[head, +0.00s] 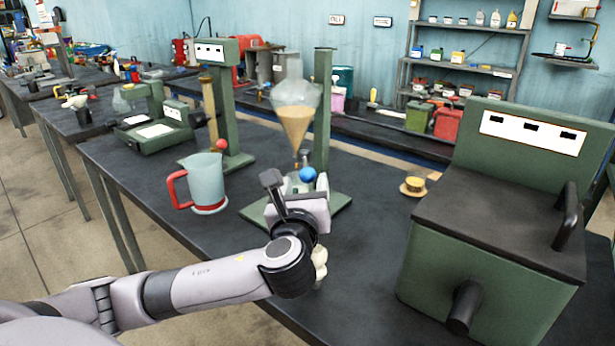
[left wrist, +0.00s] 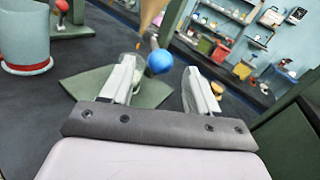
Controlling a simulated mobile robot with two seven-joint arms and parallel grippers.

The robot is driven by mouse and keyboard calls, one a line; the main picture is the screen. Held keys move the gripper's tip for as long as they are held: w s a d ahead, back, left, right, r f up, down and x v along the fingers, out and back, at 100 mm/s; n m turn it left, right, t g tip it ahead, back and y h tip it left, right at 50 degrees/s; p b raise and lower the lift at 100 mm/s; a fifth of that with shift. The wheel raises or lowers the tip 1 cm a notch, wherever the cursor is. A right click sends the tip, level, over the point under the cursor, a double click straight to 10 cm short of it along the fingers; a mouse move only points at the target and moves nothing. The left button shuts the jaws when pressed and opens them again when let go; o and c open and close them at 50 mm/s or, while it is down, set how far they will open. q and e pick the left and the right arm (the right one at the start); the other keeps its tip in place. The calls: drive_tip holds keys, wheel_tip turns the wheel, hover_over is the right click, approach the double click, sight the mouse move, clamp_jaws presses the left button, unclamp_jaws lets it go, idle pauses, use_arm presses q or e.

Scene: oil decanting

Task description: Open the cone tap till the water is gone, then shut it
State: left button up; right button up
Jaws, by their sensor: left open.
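The clear cone (head: 295,112) hangs on a green stand (head: 323,105) and holds amber liquid; only its lower tip (left wrist: 150,14) shows in the left wrist view. The tap's blue ball knob (head: 307,175) is below the cone's tip; it also shows in the left wrist view (left wrist: 160,62). My left gripper (head: 297,192) is open in front of the stand. In the left wrist view the blue knob appears between its fingertips, beyond them; contact is not visible. A glass vessel below the tap is mostly hidden by my gripper. My right gripper is not in view.
A jug (head: 206,180) with a red handle stands left of the cone stand. Behind it is another green stand with a red knob (head: 222,145). A small amber dish (head: 415,184) lies right, near a large green machine (head: 500,200). Bare table lies between.

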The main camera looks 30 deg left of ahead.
sight(307, 178)
use_arm(q)
drive_tip(key=shift+x, duration=1.7)
clamp_jaws()
drive_tip(key=shift+d, duration=0.1)
